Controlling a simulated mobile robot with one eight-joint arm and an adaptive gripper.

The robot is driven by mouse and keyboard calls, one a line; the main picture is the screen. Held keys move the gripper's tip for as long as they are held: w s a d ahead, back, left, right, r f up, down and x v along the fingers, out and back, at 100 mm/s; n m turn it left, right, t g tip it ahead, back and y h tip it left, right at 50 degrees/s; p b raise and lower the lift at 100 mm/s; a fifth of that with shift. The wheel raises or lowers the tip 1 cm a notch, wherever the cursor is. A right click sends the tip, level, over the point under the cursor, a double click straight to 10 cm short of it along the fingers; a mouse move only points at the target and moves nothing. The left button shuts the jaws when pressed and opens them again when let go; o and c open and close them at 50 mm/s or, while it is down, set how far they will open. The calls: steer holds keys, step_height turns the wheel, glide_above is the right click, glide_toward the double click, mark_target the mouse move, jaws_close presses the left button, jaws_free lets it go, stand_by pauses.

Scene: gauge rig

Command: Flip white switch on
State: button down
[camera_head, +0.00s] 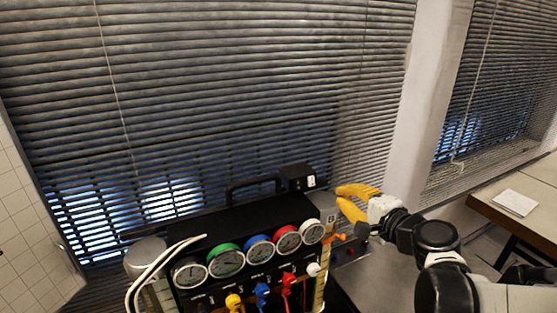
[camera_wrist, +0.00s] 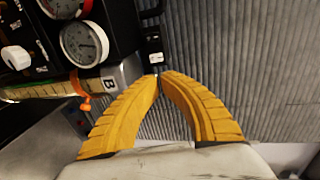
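A small black box with a white switch (camera_head: 311,181) sits at the back right corner of the black gauge rig (camera_head: 215,230). In the wrist view the white switch (camera_wrist: 155,58) shows just beyond my fingertips. A separate white knob (camera_head: 313,269) is on the rig's front below the white-rimmed gauge; it also shows at the left of the wrist view (camera_wrist: 15,57). My gripper (camera_head: 338,196) has yellow fingers and is right of the rig, near the black box and apart from it. In the wrist view its fingertips (camera_wrist: 160,76) meet with nothing between them.
Several gauges and coloured knobs line the rig's front. An orange valve handle (camera_head: 340,237) juts out at its right side, close below my fingers. Window blinds (camera_head: 200,90) stand behind the rig. A wooden table (camera_head: 490,200) is at far right.

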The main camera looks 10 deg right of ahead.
mark_target(314, 179)
steer(key=x, duration=1.1)
steer(key=shift+w+p, duration=0.25)
steer(key=shift+p, duration=0.15)
